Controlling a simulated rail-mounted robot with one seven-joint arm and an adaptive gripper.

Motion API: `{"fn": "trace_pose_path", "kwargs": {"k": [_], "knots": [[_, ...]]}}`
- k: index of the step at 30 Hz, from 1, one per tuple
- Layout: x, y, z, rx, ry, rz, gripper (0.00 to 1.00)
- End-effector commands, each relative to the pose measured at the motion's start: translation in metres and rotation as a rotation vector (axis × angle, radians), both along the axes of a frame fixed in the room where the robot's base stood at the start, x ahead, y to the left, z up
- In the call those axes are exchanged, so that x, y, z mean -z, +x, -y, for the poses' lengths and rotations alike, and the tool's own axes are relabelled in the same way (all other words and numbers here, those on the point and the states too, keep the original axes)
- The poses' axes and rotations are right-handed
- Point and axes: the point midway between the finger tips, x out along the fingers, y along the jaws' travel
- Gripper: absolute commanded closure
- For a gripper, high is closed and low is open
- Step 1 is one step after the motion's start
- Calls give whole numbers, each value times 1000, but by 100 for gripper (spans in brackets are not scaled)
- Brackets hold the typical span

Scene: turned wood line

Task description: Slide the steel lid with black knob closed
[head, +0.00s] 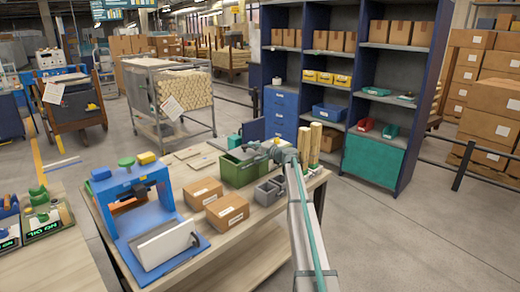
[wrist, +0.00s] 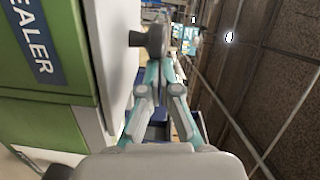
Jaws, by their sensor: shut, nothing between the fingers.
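A green box (head: 240,170) stands on the wooden bench in the head view. In the wrist view, its green side (wrist: 40,60) fills the left and bears a blue label ending in "EALER". A pale steel lid (wrist: 113,50) runs along the box's edge there, with a dark knob (wrist: 154,41) standing out from it. My gripper (wrist: 160,68) is shut and empty, its fingertips right by the knob; I cannot tell whether they touch it. In the head view my gripper (head: 274,151) is over the box's right end and hides part of the lid.
Two cardboard boxes (head: 227,210) and a blue fixture (head: 130,200) stand left of the green box on the bench. Grey bins (head: 269,190) sit in front of it. Upright wooden rods (head: 315,143) stand close to the right of my gripper.

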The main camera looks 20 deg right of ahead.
Motion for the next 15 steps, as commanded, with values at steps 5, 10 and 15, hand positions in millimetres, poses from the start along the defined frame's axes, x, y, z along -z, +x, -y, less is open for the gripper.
{"fn": "trace_pose_path", "kwargs": {"k": [5,10,15], "knots": [[4,-17,-38,-2,-1,1,100],[1,-18,-44,-3,-1,-1,100],[1,-18,-45,-6,0,-1,100]]}}
